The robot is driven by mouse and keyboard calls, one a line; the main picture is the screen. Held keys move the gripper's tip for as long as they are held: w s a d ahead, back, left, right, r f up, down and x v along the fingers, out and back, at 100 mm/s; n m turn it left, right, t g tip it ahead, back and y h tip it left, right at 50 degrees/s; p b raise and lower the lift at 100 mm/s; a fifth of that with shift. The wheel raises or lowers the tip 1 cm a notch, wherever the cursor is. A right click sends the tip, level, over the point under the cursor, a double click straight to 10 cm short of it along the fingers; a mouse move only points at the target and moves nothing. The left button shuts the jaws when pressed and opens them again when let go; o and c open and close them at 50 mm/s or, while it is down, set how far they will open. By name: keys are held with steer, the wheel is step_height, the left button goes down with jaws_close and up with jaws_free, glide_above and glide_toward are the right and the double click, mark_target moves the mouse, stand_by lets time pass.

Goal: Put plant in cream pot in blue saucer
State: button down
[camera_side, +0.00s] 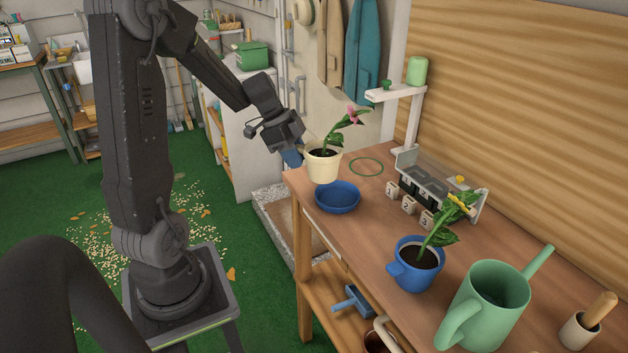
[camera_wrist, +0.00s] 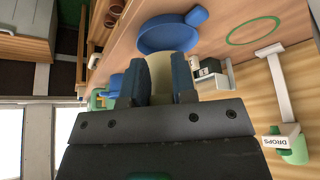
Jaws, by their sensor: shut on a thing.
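The cream pot (camera_side: 323,166) holds a leafy plant (camera_side: 333,138) with a pink flower. My gripper (camera_side: 296,157) is shut on the pot from its left side, and the pot is upright. In the wrist view, part of the cream pot (camera_wrist: 160,76) shows between my blue fingers. The round blue saucer (camera_side: 338,198) lies on the bench near its left end, with nothing in it. The pot is just behind and above the saucer's far edge in the side view; the exact height gap is unclear. The saucer also shows in the wrist view (camera_wrist: 167,36).
A green ring (camera_side: 366,167) marks the bench right of the pot. A blue mug-like pot (camera_side: 418,271) with a yellow-flowered plant, a green watering can (camera_side: 487,304) and numbered blocks (camera_side: 409,205) with a metal rack (camera_side: 436,184) stand to the right.

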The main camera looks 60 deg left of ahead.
mark_target(311, 164)
steer(key=w+d+f, duration=0.2)
steer(key=shift+w, duration=0.4)
steer(key=shift+w+d+f, duration=0.1)
steer(key=shift+f, duration=2)
steer(key=shift+f, duration=0.1)
steer(key=c, duration=0.9)
jaws_free()
steer(key=shift+c, duration=0.2)
